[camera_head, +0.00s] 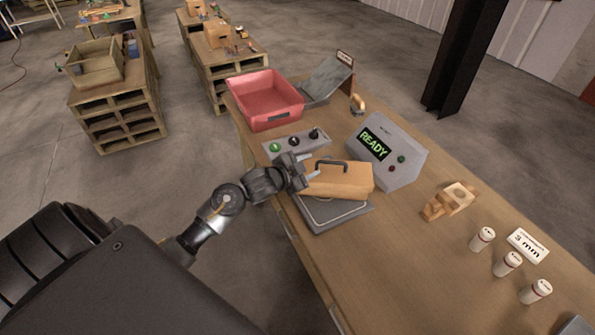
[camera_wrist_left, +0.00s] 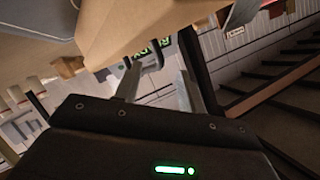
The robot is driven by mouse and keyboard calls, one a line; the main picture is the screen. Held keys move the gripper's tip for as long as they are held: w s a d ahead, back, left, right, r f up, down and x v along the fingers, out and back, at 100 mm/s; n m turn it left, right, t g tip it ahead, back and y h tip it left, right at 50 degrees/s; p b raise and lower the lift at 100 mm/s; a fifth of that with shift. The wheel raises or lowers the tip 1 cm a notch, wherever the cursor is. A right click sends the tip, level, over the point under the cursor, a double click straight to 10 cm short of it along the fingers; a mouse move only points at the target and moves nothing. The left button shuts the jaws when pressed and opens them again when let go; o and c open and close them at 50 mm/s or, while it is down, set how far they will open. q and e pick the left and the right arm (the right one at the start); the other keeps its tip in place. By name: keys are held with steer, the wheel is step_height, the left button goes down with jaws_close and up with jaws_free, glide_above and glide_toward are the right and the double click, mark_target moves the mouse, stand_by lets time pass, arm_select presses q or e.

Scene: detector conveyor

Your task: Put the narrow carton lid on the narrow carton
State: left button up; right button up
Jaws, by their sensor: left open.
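The narrow carton (camera_head: 345,184) is a long tan box shape over the grey plate at the table's near edge. A dark handle (camera_head: 331,160) stands on its top, which looks like the narrow carton lid; I cannot make out a seam between lid and carton. My left gripper (camera_head: 309,170) is open at the left end of the carton, beside the handle, with nothing seen between its fingers. In the left wrist view the fingers (camera_wrist_left: 160,88) are apart and a tan carton face (camera_wrist_left: 135,25) fills the top. My right gripper is not in view.
A grey box with a READY display (camera_head: 391,151) stands behind the carton. A button panel (camera_head: 297,145) and a red bin (camera_head: 265,98) are on the left. A wooden piece (camera_head: 450,201) and white cylinders (camera_head: 508,263) are on the right. The grey plate (camera_head: 325,215) shows under the carton.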

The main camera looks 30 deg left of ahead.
arm_select(q)
steer(key=v, duration=0.7)
steer(key=shift+s+b, duration=0.3)
steer(key=shift+b, duration=0.15)
steer(key=shift+a+r, duration=0.1)
steer(key=s+d+f+n+g+y, duration=0.1)
steer(key=s+d+f+n+g, duration=0.3)
steer(key=s, duration=0.5)
steer(key=s+d+f+n+g+y, duration=0.1)
steer(key=s+d+f+g, duration=0.15)
steer(key=s+f, duration=0.55)
steer(key=s+d+f+n+g+y, duration=0.1)
steer(key=s+d+f+n+g, duration=0.2)
steer(key=s, duration=0.7)
step_height(320, 180, down, 29)
steer(key=s+g+b, duration=0.2)
steer(key=s, duration=0.1)
steer(key=s+a+f, duration=0.1)
steer(key=s+f, duration=0.6)
steer(key=f, duration=0.1)
steer(key=s+a+f+g+b, duration=0.1)
steer(key=s+a+f, duration=0.1)
steer(key=s+f, duration=0.6)
steer(key=shift+a+m+b, duration=0.3)
steer(key=shift+a, duration=0.05)
